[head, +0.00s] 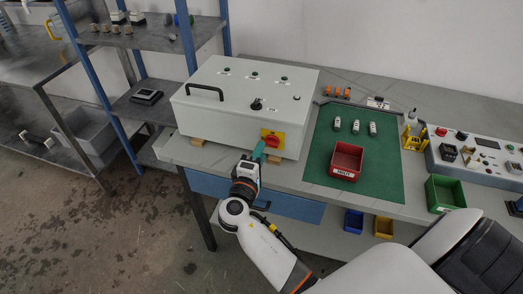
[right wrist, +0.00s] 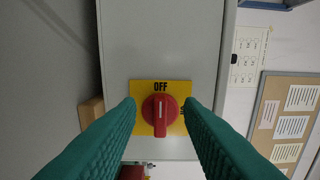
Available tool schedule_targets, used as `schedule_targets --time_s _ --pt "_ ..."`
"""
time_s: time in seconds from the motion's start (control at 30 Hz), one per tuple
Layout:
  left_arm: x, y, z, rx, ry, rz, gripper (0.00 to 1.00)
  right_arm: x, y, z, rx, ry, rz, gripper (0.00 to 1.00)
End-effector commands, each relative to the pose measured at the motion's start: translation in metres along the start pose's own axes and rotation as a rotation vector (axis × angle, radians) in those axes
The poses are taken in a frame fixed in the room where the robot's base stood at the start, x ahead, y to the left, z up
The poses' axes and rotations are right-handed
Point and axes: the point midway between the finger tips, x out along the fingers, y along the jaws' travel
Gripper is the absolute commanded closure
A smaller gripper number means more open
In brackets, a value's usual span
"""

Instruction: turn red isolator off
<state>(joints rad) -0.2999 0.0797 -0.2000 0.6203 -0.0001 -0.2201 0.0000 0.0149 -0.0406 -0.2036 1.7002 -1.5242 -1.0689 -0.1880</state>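The red isolator is a red rotary knob (right wrist: 160,115) on a yellow plate, on the front of a light grey cabinet (head: 230,108). In the head view the isolator (head: 272,139) is at the cabinet's lower right. In the right wrist view its white mark is upright, in line with the word OFF; another label at the right is partly covered by a finger. My right gripper (head: 258,151) is in front of the isolator. Its teal fingers (right wrist: 160,102) are open on either side of the knob, with a gap visible each side. My left gripper is out of view.
A green mat (head: 385,165) right of the cabinet holds a red bin (head: 346,161) and several small white items. A green bin (head: 445,193) and a control panel (head: 485,158) are further right. A blue-framed shelf (head: 145,105) stands left. The bench edge is below my gripper.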

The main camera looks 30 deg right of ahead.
Motion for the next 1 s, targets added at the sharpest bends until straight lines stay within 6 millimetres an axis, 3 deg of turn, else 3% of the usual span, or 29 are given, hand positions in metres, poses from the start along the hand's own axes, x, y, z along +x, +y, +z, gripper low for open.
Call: schedule_targets --time_s 0.2,0.4,0.6,1.0 --pt "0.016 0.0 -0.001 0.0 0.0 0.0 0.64 -0.05 0.004 0.001 0.001 -0.002 0.004 0.66" --pt "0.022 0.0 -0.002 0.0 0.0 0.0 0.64 -0.082 0.003 0.001 -0.001 -0.002 0.003 0.66" --pt "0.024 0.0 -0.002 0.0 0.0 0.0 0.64 -0.094 0.001 0.0 -0.002 -0.001 0.001 0.66" --pt "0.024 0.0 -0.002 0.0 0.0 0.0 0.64 -0.095 0.001 0.001 -0.002 -0.001 0.001 0.66"
